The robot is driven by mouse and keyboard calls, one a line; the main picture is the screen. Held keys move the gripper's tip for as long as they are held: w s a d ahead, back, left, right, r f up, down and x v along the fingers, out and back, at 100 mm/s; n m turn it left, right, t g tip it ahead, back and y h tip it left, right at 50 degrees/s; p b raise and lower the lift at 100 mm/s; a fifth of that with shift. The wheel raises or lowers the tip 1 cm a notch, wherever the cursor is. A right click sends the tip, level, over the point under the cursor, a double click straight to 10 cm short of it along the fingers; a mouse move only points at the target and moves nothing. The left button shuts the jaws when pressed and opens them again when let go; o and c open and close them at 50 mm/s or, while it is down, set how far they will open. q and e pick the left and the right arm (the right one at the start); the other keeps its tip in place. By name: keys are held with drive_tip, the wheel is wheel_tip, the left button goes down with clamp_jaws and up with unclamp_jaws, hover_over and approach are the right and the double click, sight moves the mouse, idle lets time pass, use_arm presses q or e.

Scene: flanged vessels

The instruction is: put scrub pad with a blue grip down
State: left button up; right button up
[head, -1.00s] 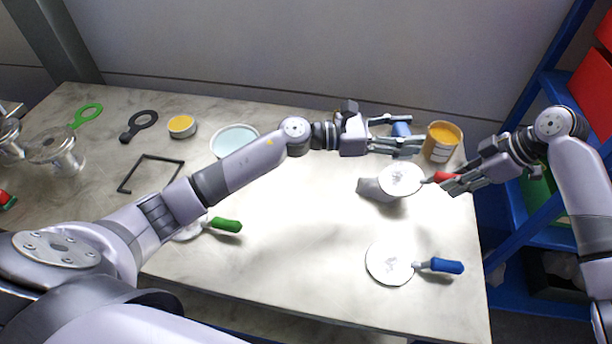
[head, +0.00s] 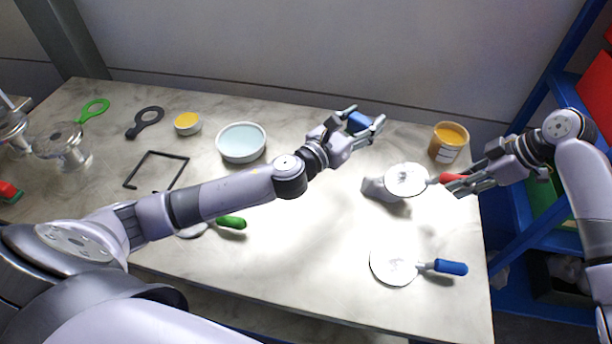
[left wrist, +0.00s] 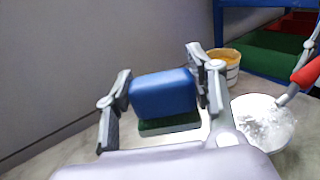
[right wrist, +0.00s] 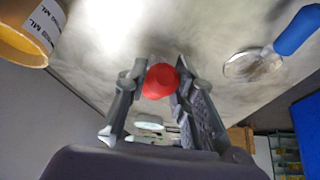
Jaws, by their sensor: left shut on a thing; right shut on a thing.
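The scrub pad has a blue block grip (head: 358,122) and a green pad (left wrist: 170,124) under it. My left gripper (head: 361,124) is shut on the blue grip, near the back edge of the table. The left wrist view shows the grip (left wrist: 163,93) between both fingers, with the green side facing down. I cannot tell whether the pad touches the table. My right gripper (head: 458,186) is shut on the red handle (head: 452,177) of a round mirror-like tool (head: 406,180); the handle's red end (right wrist: 160,81) shows in the right wrist view.
An orange-yellow tub (head: 447,143) stands right of the pad. A grey piece (head: 374,188) sits by the round tool. A blue-handled disc (head: 394,267) lies in front. A pale bowl (head: 241,142) stands left. Bare table (head: 310,220) lies in the middle.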

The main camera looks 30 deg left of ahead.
use_arm(q)
drive_tip(key=s+a+f+n+y, duration=0.3)
drive_tip(key=s+a+n+y, duration=0.3)
drive_tip(key=a+y, duration=0.35)
drive_tip(key=f, duration=0.4)
drive_tip(key=a+f, duration=0.1)
drive_tip(key=f, duration=0.1)
drive_tip(key=shift+s+f, duration=0.1)
drive_tip(key=shift+f, duration=2.2)
drive_tip(key=shift+f, duration=0.15)
drive_tip(key=o, duration=1.2)
drive_tip(key=shift+o, duration=0.2)
